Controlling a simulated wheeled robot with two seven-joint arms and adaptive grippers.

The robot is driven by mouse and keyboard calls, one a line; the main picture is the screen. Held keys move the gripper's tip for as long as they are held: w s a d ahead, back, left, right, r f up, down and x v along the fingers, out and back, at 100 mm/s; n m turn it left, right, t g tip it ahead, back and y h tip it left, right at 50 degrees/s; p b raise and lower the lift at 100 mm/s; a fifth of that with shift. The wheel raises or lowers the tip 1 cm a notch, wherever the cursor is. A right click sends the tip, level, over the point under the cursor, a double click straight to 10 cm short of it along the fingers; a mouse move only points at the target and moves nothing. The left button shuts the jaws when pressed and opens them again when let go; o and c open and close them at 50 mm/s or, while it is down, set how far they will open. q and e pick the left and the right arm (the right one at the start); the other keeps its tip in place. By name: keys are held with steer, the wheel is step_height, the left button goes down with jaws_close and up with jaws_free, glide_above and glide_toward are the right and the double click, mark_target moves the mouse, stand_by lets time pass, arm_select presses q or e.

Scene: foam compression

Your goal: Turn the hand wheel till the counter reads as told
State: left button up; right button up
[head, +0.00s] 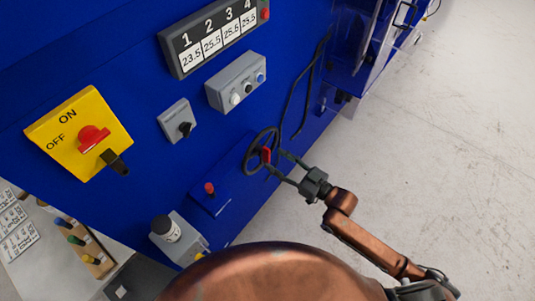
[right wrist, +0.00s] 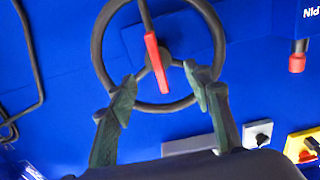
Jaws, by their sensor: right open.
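The hand wheel (head: 248,161) is a dark ring with spokes and a red bar (head: 266,155), mounted on the blue machine. The counter (head: 214,38) reads 23.5 under 1 and 25.5 in the other windows. My right gripper (head: 275,161) is open at the wheel. In the right wrist view its fingertips (right wrist: 160,77) are spread either side of the hub and overlap the lower rim; contact cannot be told. My left gripper is not in view.
The blue panel (head: 80,50) carries a yellow ON/OFF switch (head: 60,125), a grey knob box (head: 176,119), a button box (head: 236,82) and a red-tipped lever (head: 210,189). A black cable (head: 289,105) hangs beside the wheel. Open floor (head: 460,140) lies right.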

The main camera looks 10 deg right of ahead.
mark_target(267, 154)
steer(key=shift+x, duration=2.35)
jaws_close()
